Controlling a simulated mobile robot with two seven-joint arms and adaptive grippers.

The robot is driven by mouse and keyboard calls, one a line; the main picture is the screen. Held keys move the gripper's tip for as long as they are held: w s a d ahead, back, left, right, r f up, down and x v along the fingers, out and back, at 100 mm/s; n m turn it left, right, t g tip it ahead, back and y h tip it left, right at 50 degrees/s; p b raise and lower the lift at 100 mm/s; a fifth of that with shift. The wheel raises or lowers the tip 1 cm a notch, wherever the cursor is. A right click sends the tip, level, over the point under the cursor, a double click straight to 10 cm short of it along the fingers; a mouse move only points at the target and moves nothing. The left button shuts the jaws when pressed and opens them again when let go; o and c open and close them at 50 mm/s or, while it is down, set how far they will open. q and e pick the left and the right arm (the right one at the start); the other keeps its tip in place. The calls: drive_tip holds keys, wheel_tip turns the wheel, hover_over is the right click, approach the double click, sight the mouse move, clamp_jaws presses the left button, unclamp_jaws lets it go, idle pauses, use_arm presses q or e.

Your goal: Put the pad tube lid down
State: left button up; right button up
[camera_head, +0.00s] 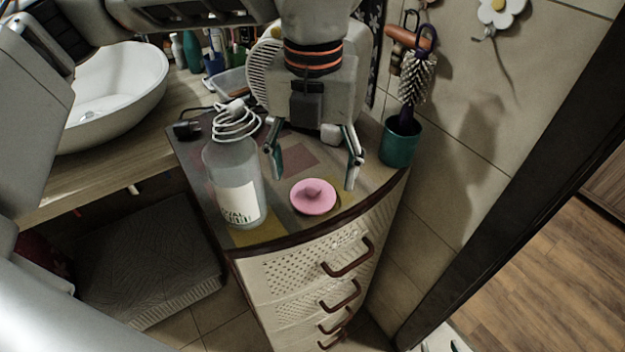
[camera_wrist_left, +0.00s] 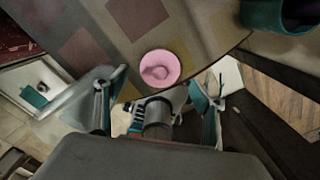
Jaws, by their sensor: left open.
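The pad tube lid appears to be the round pink lid (camera_head: 313,196) with a small raised knob, lying flat on the cabinet top near its front edge. It also shows in the left wrist view (camera_wrist_left: 159,67). My left gripper (camera_head: 314,176) is above and just behind the lid, fingers spread apart with nothing between them. In the left wrist view its fingers (camera_wrist_left: 160,92) stand on either side, apart from the lid. A tall translucent container (camera_head: 234,180) with a white label, possibly the pad tube, stands left of the lid. My right gripper is not in view.
A coiled white cable (camera_head: 236,122) sits at the container's top. A green cup (camera_head: 400,142) holding a brush stands at the right by the tiled wall. A white basin (camera_head: 112,92) is at the left. The drawer cabinet's front edge (camera_head: 310,232) lies close to the lid.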

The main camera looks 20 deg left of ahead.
sight(313, 187)
use_arm(q)
wheel_tip(313, 187, up, 8)
drive_tip(key=shift+r+p, duration=0.25)
drive_tip(key=shift+p, duration=0.05)
